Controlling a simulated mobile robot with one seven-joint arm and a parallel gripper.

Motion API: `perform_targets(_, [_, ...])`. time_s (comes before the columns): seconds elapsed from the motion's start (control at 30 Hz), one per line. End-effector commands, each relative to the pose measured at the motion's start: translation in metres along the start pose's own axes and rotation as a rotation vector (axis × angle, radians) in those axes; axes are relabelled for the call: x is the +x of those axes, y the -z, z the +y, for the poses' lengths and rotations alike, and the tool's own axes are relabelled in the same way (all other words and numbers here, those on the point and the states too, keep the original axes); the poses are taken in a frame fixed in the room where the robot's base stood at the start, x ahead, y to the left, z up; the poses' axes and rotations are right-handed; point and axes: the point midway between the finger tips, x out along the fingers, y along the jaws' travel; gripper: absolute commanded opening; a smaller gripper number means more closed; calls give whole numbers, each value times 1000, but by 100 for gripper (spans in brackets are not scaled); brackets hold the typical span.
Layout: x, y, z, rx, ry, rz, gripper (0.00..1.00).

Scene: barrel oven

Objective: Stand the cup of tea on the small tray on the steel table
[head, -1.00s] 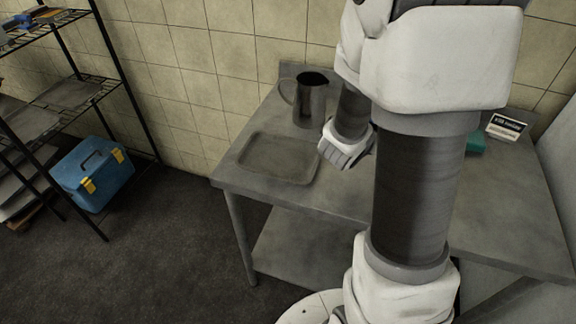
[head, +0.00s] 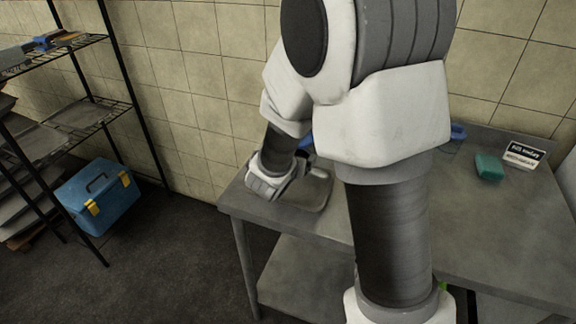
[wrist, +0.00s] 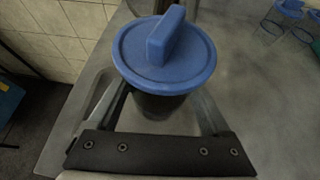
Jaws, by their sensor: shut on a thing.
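A dark cup with a blue lid and raised handle (wrist: 165,55) is between the fingers of my gripper (wrist: 160,103), which is shut on it. The lid faces the wrist camera and looks upright. In the head view a bit of blue (head: 306,140) shows behind my wrist; my arm hides the rest of the cup. The small grey tray (head: 318,192) lies at the left end of the steel table (head: 480,225). The tray's rim also shows in the wrist view (wrist: 92,100), left of and below the cup. I cannot tell whether the cup touches the tray.
A teal block (head: 489,167) and a small sign (head: 525,154) are at the table's right back. Clear blue-lidded cups (wrist: 283,18) stand at the wrist view's upper right. A tiled wall is behind. A wire shelf (head: 75,115) and blue toolbox (head: 97,200) are left.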

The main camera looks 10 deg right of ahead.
Motion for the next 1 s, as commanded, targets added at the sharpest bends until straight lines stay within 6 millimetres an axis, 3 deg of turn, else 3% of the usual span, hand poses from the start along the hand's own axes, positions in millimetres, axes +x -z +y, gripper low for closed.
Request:
perform_targets(0.17, [5, 8, 16, 0, 0, -2, 15])
perform_targets(0.53, [24, 44, 17, -1, 1, 0, 15])
perform_targets(0.93, [27, 47, 16, 1, 0, -2, 15])
perform_targets(0.97, [26, 47, 16, 1, 0, -1, 86])
perform_targets(1.0, [26, 46, 16, 1, 0, -1, 93])
